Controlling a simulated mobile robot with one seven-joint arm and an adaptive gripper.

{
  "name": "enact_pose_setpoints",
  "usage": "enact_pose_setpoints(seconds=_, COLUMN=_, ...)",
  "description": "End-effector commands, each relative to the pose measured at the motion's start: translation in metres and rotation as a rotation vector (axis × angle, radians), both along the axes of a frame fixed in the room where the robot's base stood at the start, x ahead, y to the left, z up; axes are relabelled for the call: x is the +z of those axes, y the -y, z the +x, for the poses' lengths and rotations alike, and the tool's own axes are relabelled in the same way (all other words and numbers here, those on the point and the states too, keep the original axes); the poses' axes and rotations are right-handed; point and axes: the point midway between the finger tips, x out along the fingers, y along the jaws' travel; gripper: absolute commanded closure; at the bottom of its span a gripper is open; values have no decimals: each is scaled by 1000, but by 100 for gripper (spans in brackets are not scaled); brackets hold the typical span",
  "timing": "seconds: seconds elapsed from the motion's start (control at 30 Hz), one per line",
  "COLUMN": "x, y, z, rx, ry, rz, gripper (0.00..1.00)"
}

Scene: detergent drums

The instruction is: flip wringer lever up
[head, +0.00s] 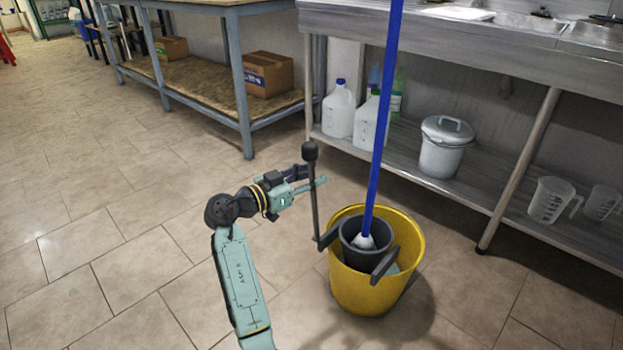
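A yellow bucket (343,291) stands on the tiled floor with a dark grey wringer basket (352,253) in its top. The wringer lever (315,215) is a thin dark rod with a black knob (309,151). It stands nearly upright at the bucket's left side. My gripper (316,176) reaches in from the left, just below the knob. Its fingers are apart, with the lever at their tips. I cannot tell whether either finger touches it. A blue mop handle (384,110) rises from the basket, its white head (366,241) inside.
A metal sink counter (420,40) stands behind the bucket. Its lower shelf holds white jugs (339,110), a lidded grey pail (443,148) and clear measuring jugs (552,200). A shelf bench (190,92) with cardboard boxes stands at back left. Floor at left is clear.

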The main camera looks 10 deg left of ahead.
Motion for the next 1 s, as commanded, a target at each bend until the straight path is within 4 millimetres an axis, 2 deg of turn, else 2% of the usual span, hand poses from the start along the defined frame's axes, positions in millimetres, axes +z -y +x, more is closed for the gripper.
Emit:
enact_pose_setpoints(seconds=0.3, x=62, y=0, z=0, rx=0, ry=6, rz=3, gripper=67)
enact_pose_setpoints(seconds=0.5, x=87, y=-1, z=0, rx=1, ry=4, rz=1, gripper=67)
enact_pose_setpoints(seconds=0.9, x=92, y=-1, z=0, rx=2, ry=1, rz=0, gripper=67)
enact_pose_setpoints(seconds=1.0, x=97, y=-9, z=1, rx=37, ry=11, rz=-2, gripper=67)
